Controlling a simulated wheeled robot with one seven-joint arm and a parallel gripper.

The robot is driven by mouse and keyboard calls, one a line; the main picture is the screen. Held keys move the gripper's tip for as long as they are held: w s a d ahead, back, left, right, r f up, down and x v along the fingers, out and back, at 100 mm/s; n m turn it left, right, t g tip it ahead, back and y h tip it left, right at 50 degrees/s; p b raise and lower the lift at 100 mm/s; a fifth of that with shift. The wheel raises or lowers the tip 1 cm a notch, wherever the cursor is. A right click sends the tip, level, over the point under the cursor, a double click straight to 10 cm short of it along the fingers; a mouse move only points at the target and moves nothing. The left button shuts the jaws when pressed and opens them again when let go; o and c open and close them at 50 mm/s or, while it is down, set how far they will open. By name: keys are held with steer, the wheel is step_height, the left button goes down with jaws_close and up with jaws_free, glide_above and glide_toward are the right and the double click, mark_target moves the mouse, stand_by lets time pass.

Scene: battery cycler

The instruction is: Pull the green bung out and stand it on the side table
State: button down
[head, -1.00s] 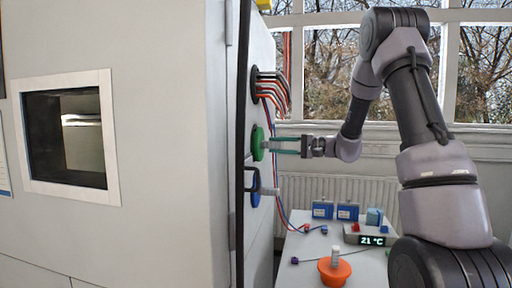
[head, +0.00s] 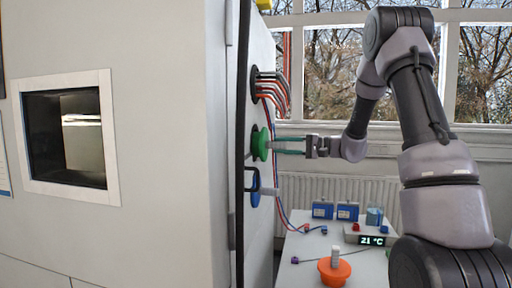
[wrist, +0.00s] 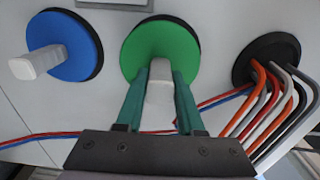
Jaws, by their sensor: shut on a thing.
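The green bung (head: 260,143) is at the middle port in the side wall of the cabinet. A dark port ring shows behind its disc, and the disc stands slightly off the wall. My gripper (head: 275,146) is shut on its pale handle, with the teal fingers level and pointing left at the wall. In the wrist view the green bung (wrist: 160,42) is straight ahead, its handle between my two fingertips (wrist: 160,85). The side table (head: 308,246) is white and stands low, below my gripper.
An orange bung (head: 334,271) stands handle up on the table's near part. Blue boxes (head: 323,210) and a temperature display (head: 372,240) sit further back. A blue bung (head: 256,189) is below the green one, cables (head: 272,88) above. The table's middle has some free room.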

steer(key=shift+r+v, duration=0.2)
steer(key=shift+v, duration=2.1)
